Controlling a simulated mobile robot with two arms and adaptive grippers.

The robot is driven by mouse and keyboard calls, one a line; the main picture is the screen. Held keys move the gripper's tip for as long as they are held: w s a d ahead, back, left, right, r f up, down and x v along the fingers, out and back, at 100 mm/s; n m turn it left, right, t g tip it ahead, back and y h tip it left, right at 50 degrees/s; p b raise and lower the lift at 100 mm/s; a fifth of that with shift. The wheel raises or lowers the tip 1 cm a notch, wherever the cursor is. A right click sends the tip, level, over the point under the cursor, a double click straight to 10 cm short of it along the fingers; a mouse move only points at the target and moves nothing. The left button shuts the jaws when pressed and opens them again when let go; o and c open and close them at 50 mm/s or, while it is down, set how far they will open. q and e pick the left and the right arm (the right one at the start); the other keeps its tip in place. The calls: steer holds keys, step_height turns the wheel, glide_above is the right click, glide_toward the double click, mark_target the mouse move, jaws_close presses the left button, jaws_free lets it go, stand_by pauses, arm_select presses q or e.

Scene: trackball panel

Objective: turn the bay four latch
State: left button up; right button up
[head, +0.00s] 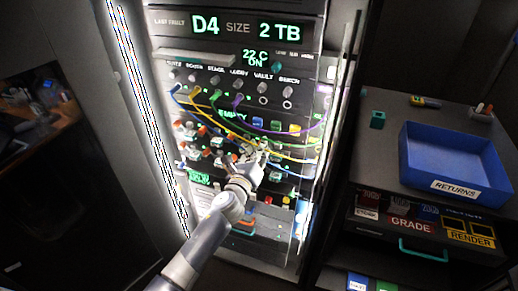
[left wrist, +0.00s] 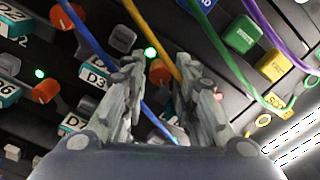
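A server rack (head: 240,75) holds rows of drive bays with orange and grey latches. Its top display (head: 240,28) reads D4, SIZE, 2 TB. A D3 label (left wrist: 95,77) and a D7 label (left wrist: 72,125) show nearby; I read no D4 label on a bay. My right gripper is not in view.
Blue (left wrist: 95,45), yellow (left wrist: 165,30), green (left wrist: 228,55) and purple (left wrist: 262,25) cables hang around the fingers. A blue returns tray (head: 450,187) stands on a dark cabinet at right. A dark door panel (head: 70,150) is at left.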

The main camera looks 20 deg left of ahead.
arm_select(q)
jaws_close()
steer(key=shift+n+b, duration=0.55)
steer(key=shift+n, duration=8.45)
jaws_free()
